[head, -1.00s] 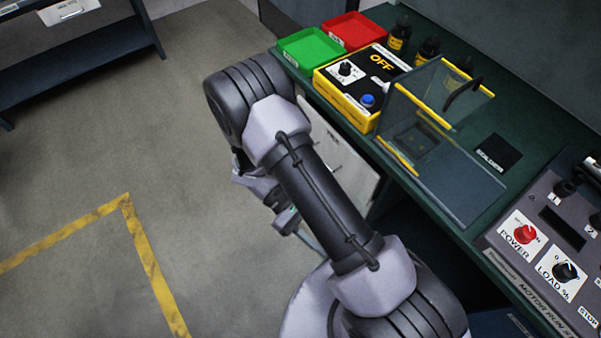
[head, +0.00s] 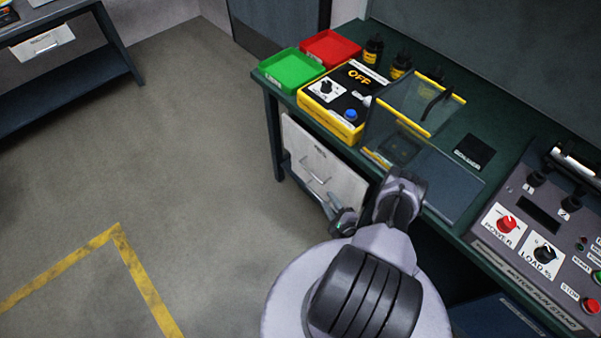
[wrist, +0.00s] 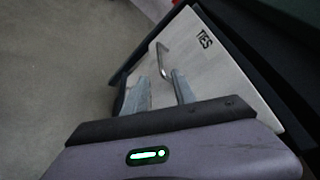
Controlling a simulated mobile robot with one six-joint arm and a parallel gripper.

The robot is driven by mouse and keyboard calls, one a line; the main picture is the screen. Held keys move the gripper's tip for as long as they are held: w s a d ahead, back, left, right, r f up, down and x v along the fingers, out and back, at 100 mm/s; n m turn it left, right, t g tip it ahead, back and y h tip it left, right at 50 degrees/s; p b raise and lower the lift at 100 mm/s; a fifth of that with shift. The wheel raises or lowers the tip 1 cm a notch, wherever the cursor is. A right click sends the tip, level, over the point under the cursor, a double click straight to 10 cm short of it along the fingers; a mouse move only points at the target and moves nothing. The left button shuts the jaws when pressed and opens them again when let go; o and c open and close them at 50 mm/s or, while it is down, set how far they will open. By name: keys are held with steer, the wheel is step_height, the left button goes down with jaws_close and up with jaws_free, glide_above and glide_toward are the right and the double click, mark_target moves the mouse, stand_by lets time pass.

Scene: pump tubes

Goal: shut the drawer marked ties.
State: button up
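The drawer marked ties has a pale front with a metal bar handle. It is under the green workbench in the head view (head: 332,172), and its TIES label is readable in the wrist view (wrist: 222,62). I cannot tell how far out it stands. In the head view my gripper (head: 334,203) is partly hidden by my arm, near the front's lower right part.
The workbench (head: 478,118) carries a green tray (head: 292,70), a red tray (head: 330,47), a yellow-edged control box (head: 340,100), a clear guard and bottles. A motor run stand (head: 530,235) is at right. Floor to the left is clear, with yellow tape.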

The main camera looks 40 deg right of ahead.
mark_target(311, 173)
steer(key=b+x, duration=0.6)
steer(key=x, duration=0.9)
steer(key=shift+w+f, duration=0.15)
steer(key=shift+w, duration=0.5)
jaws_close()
